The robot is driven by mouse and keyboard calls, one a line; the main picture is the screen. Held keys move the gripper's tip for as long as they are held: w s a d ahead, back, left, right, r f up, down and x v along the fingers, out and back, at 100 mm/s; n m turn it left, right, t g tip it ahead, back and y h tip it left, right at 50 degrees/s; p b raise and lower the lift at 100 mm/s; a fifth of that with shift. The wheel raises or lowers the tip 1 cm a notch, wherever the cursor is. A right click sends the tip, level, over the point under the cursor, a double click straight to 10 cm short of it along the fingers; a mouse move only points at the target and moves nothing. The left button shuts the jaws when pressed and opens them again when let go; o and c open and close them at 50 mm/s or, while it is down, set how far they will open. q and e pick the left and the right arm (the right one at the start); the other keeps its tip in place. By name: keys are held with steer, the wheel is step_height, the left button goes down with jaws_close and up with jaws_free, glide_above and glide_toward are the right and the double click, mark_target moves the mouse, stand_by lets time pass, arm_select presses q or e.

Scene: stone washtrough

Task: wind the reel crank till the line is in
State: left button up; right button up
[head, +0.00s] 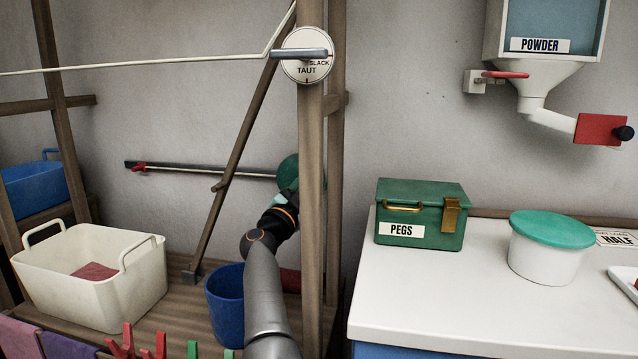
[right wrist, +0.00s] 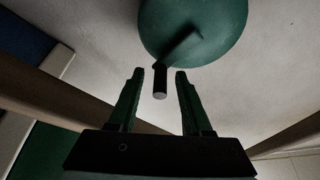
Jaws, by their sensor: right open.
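The green reel (head: 288,171) is partly hidden behind the wooden post (head: 311,140) in the head view. In the right wrist view the reel (right wrist: 205,22) shows as a green disc with a crank arm and a dark crank handle (right wrist: 160,82). My right gripper (right wrist: 160,74) is open, its fingers on either side of the handle with gaps showing. The pale line (head: 140,65) runs from the left edge up over the post. A round dial (head: 305,72) marked SLACK and TAUT has a grey bar across it, its right end near SLACK. My left gripper is not in view.
A blue bucket (head: 226,308) and a cream basket (head: 95,290) stand on the wooden shelf beside my right arm. The post stands close to the gripper. A white counter at right holds the green pegs box (head: 425,200) and a lidded tub (head: 545,262).

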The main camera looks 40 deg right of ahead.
steer(key=shift+w+d+r, duration=0.1)
steer(key=shift+d, duration=0.15)
steer(key=shift+c, duration=0.3)
jaws_close()
